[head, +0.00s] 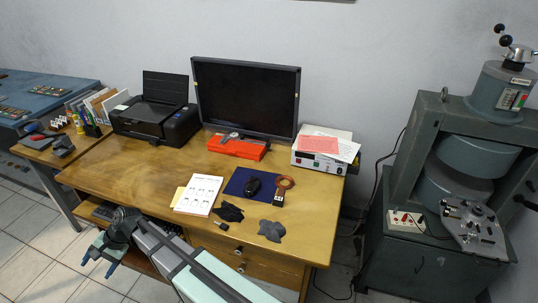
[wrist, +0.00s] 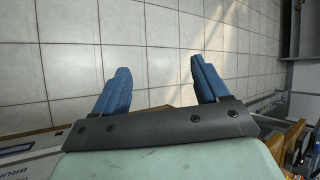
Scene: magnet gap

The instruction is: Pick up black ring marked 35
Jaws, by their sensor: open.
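I cannot make out a black ring marked 35 in either view; the markings on small items are too small to read. My gripper (head: 96,264) is at the lower left in the head view, in front of the wooden desk (head: 135,178) and apart from its top. In the wrist view my gripper (wrist: 160,64) shows two blue fingers spread wide, open and empty, above the tiled floor.
A cluttered side table (head: 45,155) stands left; a large magnet machine (head: 455,165) stands right.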

